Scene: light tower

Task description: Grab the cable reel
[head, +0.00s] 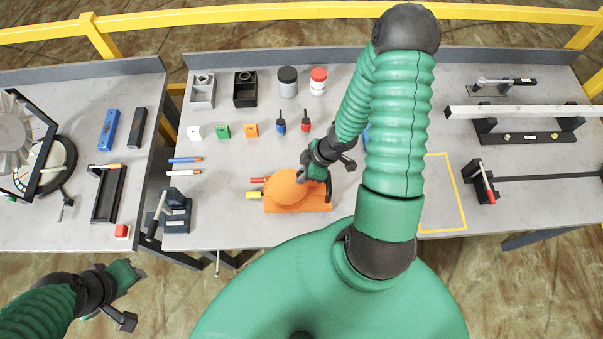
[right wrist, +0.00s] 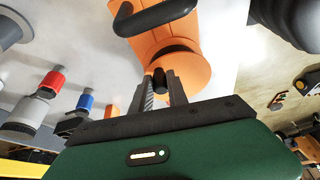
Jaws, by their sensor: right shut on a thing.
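The orange cable reel (head: 285,194) lies on the middle table, with a red and a yellow plug-like end at its left side. My right gripper (head: 326,188) is over the reel's right part. In the right wrist view the reel (right wrist: 182,72) fills the upper middle, with a black handle (right wrist: 155,17) across it. There my right gripper's fingers (right wrist: 161,84) are shut on a small dark part at the reel's round flange. My left gripper (head: 136,273) is low at the left, off the table and away from the reel; its fingers are too small to read.
Blue and red screwdriver-like tools (head: 281,122), small coloured blocks (head: 222,131) and jars (head: 288,82) stand behind the reel. Blue and white pens (head: 184,172) lie left of it. A yellow outlined area (head: 463,205) at the right is mostly clear.

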